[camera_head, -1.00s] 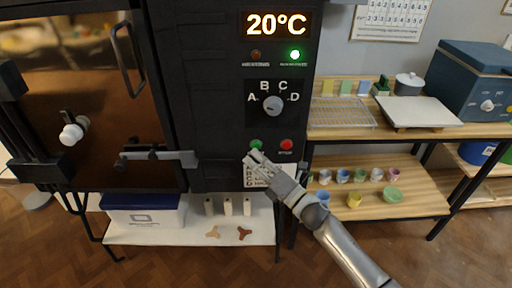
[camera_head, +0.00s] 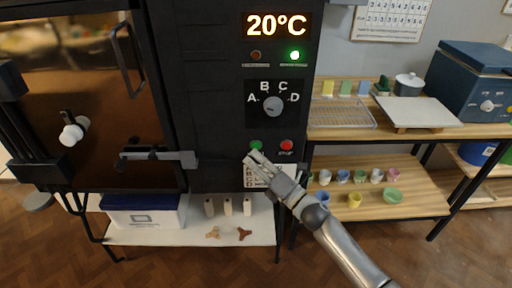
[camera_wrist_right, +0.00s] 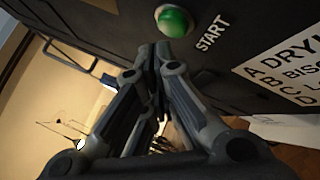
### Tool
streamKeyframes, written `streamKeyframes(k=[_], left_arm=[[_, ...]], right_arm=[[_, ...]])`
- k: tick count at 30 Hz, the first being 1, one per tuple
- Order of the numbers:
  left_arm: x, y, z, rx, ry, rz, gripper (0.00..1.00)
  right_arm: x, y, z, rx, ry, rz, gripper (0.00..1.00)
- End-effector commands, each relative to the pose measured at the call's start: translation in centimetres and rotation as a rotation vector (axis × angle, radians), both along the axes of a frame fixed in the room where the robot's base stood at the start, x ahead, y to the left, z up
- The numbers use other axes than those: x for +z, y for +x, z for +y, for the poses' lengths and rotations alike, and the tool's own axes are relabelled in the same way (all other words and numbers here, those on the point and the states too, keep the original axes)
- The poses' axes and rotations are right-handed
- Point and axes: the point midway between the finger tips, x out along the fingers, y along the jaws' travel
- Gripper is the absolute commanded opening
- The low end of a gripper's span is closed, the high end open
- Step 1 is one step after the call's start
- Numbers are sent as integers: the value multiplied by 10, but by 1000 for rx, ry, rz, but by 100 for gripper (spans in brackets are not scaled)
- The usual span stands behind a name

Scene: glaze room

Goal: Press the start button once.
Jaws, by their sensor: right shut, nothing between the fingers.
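The green start button (camera_head: 256,145) sits on the lower part of the black kiln control panel. It shows large in the right wrist view (camera_wrist_right: 174,21), with the word START beside it. My right gripper (camera_head: 250,157) is shut and empty, its fingertips just below the button in the head view. In the right wrist view the fingertips (camera_wrist_right: 155,47) are close to the button's edge, with a small gap in the picture; I cannot tell the depth. My left gripper is not in view.
A red stop button (camera_head: 287,145) is right of the start button. Above are a selector dial (camera_head: 272,104), a lit green lamp (camera_head: 294,55) and a 20°C display (camera_head: 276,25). A wooden shelf (camera_head: 420,207) with cups stands at the right.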

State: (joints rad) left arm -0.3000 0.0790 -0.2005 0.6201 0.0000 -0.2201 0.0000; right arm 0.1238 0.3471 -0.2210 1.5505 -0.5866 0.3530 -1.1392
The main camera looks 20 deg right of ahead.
Motion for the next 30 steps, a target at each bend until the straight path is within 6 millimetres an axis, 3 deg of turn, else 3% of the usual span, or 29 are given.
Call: streamKeyframes(k=[30], left_arm=[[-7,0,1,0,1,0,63]], right_arm=[[0,11,-3,0,-1,0,0]])
